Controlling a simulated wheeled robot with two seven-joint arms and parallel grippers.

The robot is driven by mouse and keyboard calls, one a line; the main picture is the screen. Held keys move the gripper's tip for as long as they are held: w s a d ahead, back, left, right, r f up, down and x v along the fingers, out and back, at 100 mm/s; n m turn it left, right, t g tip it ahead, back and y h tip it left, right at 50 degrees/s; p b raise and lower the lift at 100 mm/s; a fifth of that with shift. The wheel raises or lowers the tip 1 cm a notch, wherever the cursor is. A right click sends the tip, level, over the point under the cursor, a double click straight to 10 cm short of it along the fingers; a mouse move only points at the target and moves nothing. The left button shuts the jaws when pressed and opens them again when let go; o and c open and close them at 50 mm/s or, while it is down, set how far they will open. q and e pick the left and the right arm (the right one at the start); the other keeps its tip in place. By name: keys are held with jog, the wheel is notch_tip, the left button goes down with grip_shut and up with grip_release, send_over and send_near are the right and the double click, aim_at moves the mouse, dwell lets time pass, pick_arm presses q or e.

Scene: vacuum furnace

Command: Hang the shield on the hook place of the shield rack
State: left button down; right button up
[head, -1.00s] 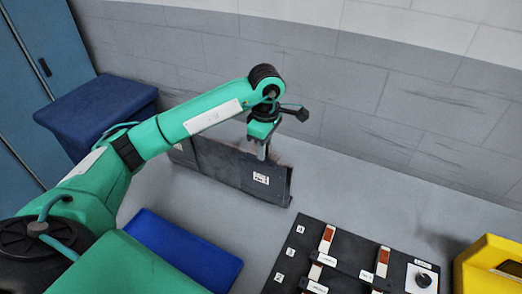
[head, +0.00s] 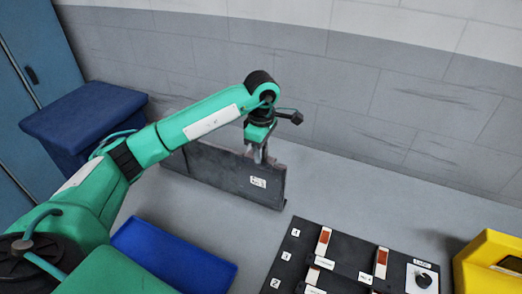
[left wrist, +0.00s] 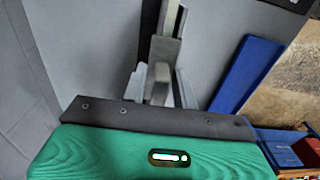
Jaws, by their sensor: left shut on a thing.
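The shield appears to be the dark grey upright plate (head: 225,172) with a small white label, standing near the back wall in the head view. My left gripper (head: 259,152) points down at its top edge, towards its right end. In the left wrist view, the gripper (left wrist: 158,82) is shut on a grey piece between its fingers, with a dark strip of the plate running away beyond. The finger contact is partly hidden. I cannot make out a separate rack or hook place. My right gripper is not in view.
A blue tray (head: 172,258) lies in front of the plate. A black board (head: 340,262) with levers and a knob is at the lower right, beside a yellow box (head: 488,262). A blue bin (head: 80,120) stands at the left. Grey surface is clear right of the plate.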

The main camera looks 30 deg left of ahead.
pick_arm(q)
jog(key=c, duration=1)
grip_release()
jog(key=shift+r, duration=0.35)
jog(key=shift+r+b, duration=1.25)
jog(key=shift+r, duration=5.3)
jog(key=shift+f, duration=0.1)
